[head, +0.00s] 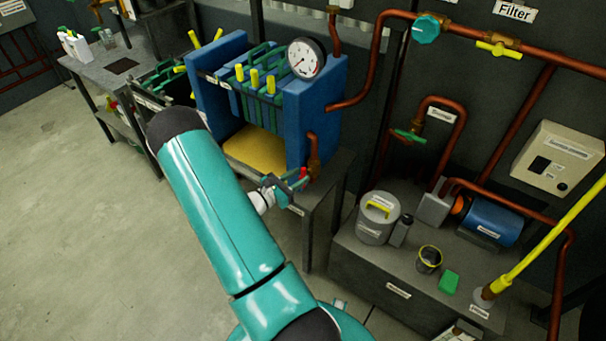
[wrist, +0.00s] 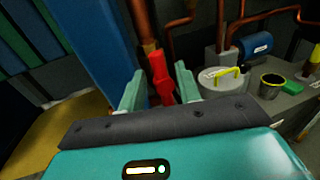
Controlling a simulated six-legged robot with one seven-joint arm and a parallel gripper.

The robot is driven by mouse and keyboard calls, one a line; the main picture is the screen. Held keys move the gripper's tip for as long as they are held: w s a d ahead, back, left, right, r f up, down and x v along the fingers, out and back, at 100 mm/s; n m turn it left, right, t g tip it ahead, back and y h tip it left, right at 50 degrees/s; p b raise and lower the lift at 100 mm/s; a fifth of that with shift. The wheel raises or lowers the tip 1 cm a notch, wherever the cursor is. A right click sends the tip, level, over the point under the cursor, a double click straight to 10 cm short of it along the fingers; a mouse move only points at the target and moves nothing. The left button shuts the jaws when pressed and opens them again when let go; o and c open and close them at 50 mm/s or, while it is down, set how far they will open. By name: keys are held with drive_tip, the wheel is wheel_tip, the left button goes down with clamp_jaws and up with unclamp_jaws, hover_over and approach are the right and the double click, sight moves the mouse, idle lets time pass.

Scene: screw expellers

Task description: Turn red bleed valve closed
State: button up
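The red bleed valve handle (head: 304,173) is on a copper pipe at the right front corner of the blue filter press. In the wrist view the red handle (wrist: 161,78) stands roughly upright between the two teal fingers of my gripper (wrist: 160,87). The fingers are apart, with a gap seen on the left of the handle; contact on the right is hard to tell. In the head view my gripper (head: 284,187) is at the valve, and its fingers are small and partly overlap the handle.
The blue press frame (head: 309,115) with a gauge (head: 306,58) stands close to the left of the valve. A grey lidded pot (head: 377,222), a dark cup (head: 429,259) and a blue motor (head: 490,222) sit on the bench to the right. Open floor lies left.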

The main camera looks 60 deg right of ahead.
drive_tip(key=shift+x, duration=1.3)
clamp_jaws()
